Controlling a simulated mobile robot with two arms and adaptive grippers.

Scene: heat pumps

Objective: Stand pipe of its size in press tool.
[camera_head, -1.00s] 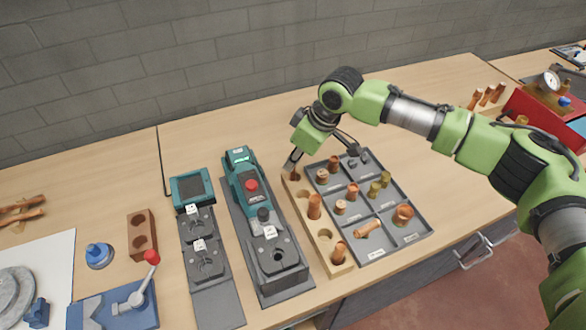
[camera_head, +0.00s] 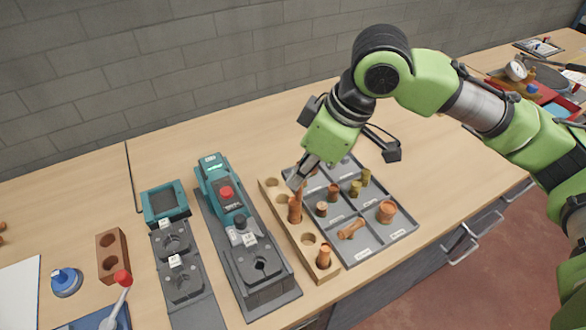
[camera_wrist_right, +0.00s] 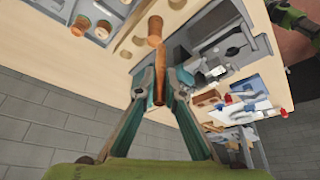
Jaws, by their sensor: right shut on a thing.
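My right gripper (camera_head: 297,183) is shut on a slim copper pipe, which shows best in the right wrist view (camera_wrist_right: 159,75) between the two fingers. In the head view the fingers hide most of it. The gripper is above the wooden rack (camera_head: 333,273), close to a thicker copper pipe (camera_head: 294,211) standing in it. Another short pipe (camera_head: 323,256) stands at the rack's near end. The press tool (camera_head: 222,195), teal with a red button, lies left of the rack. Its dark jaw block (camera_head: 262,268) has a round opening that looks empty. My left gripper is not in view.
A grey divided tray (camera_head: 372,247) with copper and brass fittings lies right of the rack. Grey jaw blocks (camera_head: 183,280) and a teal-framed box (camera_head: 165,202) lie left of the tool. A brown block (camera_head: 111,254) and red-knobbed lever (camera_head: 122,278) are farther left.

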